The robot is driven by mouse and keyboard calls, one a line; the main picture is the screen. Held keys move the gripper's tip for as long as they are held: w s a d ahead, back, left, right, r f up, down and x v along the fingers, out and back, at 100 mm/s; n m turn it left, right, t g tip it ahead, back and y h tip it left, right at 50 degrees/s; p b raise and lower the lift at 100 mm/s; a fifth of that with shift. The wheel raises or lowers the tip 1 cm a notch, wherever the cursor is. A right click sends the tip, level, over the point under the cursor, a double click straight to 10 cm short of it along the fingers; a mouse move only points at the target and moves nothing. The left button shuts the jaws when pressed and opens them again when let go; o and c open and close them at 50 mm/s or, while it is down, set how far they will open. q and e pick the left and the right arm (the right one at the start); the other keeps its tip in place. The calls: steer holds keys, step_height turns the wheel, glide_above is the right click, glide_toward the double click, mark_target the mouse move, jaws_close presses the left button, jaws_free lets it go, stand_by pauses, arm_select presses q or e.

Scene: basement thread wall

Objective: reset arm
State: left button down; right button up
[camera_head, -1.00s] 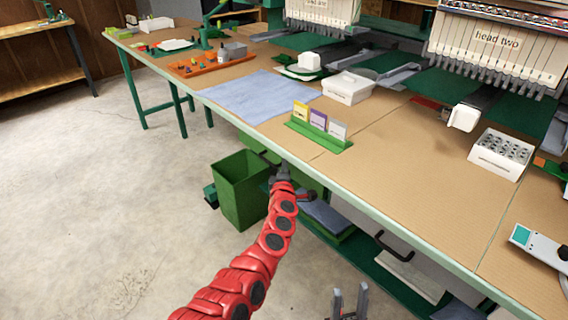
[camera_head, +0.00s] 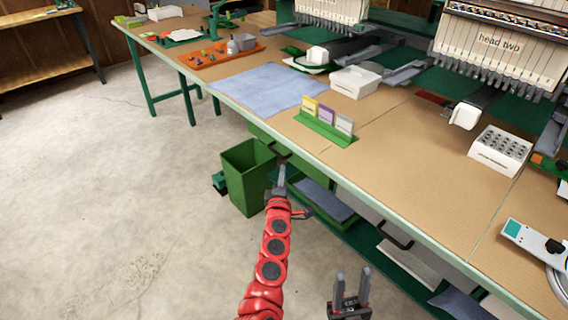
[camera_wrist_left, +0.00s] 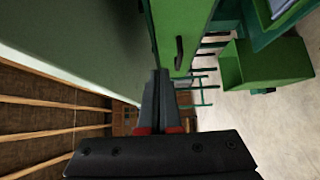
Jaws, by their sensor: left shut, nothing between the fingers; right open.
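My left gripper (camera_head: 281,178) is at the end of the red arm, in front of the table's front edge and beside the green bin. In the left wrist view its dark fingers (camera_wrist_left: 158,100) are together with nothing between them. A green drawer front with a dark handle (camera_wrist_left: 180,52) lies just beyond the fingers in that view. My right gripper (camera_head: 350,290) is low at the bottom of the head view, its two grey fingers apart and empty.
The long table (camera_head: 400,165) runs along the right. A green bin (camera_head: 246,175) stands on the floor below it and shows in the left wrist view (camera_wrist_left: 265,65). A lower shelf (camera_head: 365,245) is under the table. The concrete floor (camera_head: 110,200) at left is clear.

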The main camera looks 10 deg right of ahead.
arm_select(q)
steer(key=shift+s+a+f, duration=0.1)
steer(key=shift+s+a, duration=0.1)
steer(key=shift+s, duration=0.6)
steer(key=shift+s+a, duration=0.15)
steer(key=shift+s, duration=0.65)
